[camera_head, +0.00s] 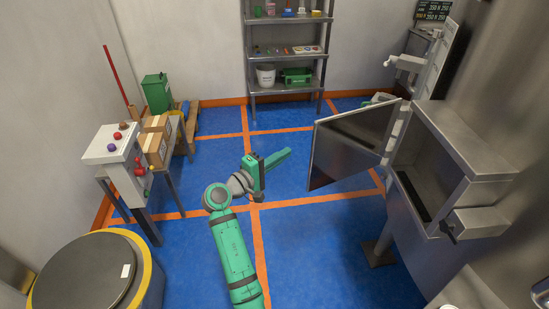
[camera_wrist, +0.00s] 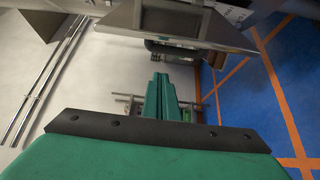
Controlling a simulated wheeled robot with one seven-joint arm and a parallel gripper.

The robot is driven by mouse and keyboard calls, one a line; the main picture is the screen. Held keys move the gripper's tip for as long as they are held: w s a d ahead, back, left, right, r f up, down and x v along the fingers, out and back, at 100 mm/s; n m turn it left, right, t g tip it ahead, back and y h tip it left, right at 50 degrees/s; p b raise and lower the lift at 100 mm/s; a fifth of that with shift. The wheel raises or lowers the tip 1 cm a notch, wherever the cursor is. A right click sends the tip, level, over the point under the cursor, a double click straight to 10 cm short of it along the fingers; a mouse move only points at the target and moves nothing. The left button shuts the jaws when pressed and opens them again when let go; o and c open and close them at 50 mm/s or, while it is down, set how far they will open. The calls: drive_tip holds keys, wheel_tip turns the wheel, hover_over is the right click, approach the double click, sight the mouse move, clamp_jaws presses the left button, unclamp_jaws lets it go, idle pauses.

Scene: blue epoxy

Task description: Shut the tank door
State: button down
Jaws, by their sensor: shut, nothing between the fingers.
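The tank door (camera_head: 351,145) is a flat metal panel, hinged beside the tank opening, and it stands wide open, swung out to the left. The tank (camera_head: 465,136) is a grey metal box on the right with its dark opening (camera_head: 422,170) facing the room. A latch block (camera_head: 478,223) with a dark handle sits on its near side. My gripper (camera_head: 289,153) is green, left of the door and apart from it, pointing right and away. In the wrist view its fingers (camera_wrist: 161,98) are together and empty. A metal panel (camera_wrist: 180,22) shows ahead of them; I cannot tell whether it is the door.
A shelf rack (camera_head: 288,50) stands at the back wall. On the left are a white control box (camera_head: 112,145), cardboard boxes (camera_head: 156,138) and a round drum (camera_head: 85,273). The blue floor (camera_head: 310,235) between my arm and the tank is clear.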

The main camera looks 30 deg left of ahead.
drive_tip(key=w+d, duration=0.3)
drive_tip(key=d, duration=0.2)
drive_tip(key=shift+d, duration=0.15)
idle(0.3)
drive_tip(key=shift+w, duration=0.1)
